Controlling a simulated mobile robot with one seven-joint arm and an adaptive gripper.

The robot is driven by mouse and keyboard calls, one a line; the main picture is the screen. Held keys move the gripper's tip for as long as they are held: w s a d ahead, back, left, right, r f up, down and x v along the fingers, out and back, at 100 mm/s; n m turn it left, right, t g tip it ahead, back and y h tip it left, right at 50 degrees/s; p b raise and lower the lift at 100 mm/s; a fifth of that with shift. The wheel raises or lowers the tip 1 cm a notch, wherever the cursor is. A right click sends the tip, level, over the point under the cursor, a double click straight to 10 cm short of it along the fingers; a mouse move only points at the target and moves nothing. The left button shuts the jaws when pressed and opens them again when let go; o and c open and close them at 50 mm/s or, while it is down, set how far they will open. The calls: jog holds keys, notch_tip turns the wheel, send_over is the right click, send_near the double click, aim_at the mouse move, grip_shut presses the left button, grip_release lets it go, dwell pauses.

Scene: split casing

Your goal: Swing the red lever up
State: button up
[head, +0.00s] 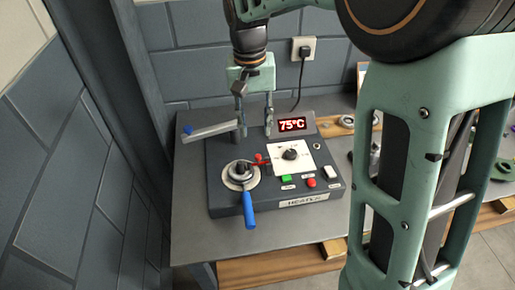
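A small red part (259,158), which looks like the red lever, sits on the dark heater box (225,203) between a round metal hub and a white dial plate. It is too small to tell its exact tilt. My gripper (255,131) points down above the back of the box, behind the red part and apart from it. Its two fingers are spread with nothing visible between them. The left finger is close to a grey bar (211,131) with a blue tip; I cannot tell if they touch.
A blue-handled lever (249,211) extends forward from the metal hub (240,174). The box also bears a dial (291,154), a green button (286,178), a red button (311,183) and a 75°C display (292,125). A dark post stands at left. Bare table (190,235) lies in front.

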aim_at(258, 156)
jog(key=f, duration=1)
jog(key=shift+d+p, duration=0.25)
jog(key=shift+p, duration=0.1)
jog(key=shift+r, duration=0.1)
grip_shut()
